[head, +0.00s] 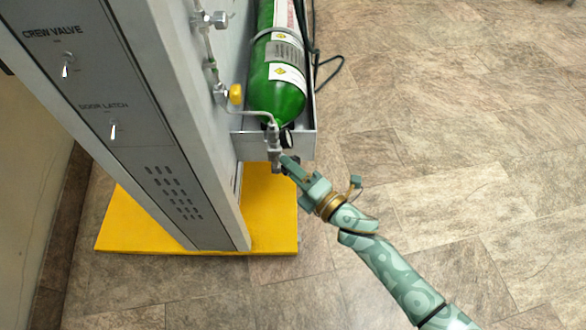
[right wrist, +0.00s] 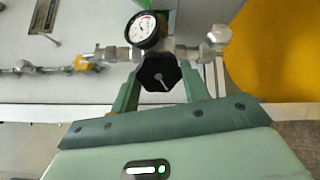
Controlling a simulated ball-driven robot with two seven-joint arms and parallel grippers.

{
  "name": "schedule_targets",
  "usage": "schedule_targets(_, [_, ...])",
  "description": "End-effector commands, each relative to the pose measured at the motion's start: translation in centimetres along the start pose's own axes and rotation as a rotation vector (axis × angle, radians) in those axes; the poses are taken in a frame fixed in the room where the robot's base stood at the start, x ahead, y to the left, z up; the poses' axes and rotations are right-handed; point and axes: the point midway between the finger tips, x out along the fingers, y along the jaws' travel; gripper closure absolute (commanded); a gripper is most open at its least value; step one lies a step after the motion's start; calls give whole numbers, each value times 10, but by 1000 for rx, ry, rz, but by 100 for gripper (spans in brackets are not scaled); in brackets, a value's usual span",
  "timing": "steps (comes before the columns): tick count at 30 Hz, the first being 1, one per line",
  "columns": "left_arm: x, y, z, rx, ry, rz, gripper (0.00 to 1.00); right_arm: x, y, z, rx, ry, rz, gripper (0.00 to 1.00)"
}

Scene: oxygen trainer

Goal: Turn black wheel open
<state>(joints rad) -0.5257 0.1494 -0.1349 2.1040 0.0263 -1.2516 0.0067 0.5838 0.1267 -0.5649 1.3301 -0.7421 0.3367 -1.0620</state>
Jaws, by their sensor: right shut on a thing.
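The black wheel (right wrist: 160,74) sits between the two fingers of my right gripper (right wrist: 158,92) in the right wrist view. It is a dark knob with a light mark on its face, below a round white gauge (right wrist: 147,30). The right gripper is shut on it. In the head view my right gripper (head: 288,163) reaches the metal valve fitting (head: 274,143) under the green cylinder (head: 276,85); the wheel is hard to make out there. My left gripper is in neither view.
A grey panel cabinet (head: 105,95) with toggle switches stands on a yellow base (head: 140,225). A yellow-handled valve (head: 236,94) and piping run along its side. A metal tray (head: 305,135) holds the cylinder. The tiled floor to the right is clear.

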Motion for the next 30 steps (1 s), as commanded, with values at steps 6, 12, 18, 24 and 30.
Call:
schedule_targets(6, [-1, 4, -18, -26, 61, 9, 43, -1, -7, -2, -200, 3, -6, 77])
schedule_targets(12, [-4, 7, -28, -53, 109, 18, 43, -1, -9, -2, -391, 3, -7, 77])
schedule_targets(18, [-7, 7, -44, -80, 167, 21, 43, -1, -10, -1, -581, 4, -7, 77])
schedule_targets(24, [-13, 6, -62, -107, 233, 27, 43, -1, -11, 0, -762, 6, -7, 77])
schedule_targets(30, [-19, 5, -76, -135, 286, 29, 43, -1, -11, 0, -914, 7, -6, 77])
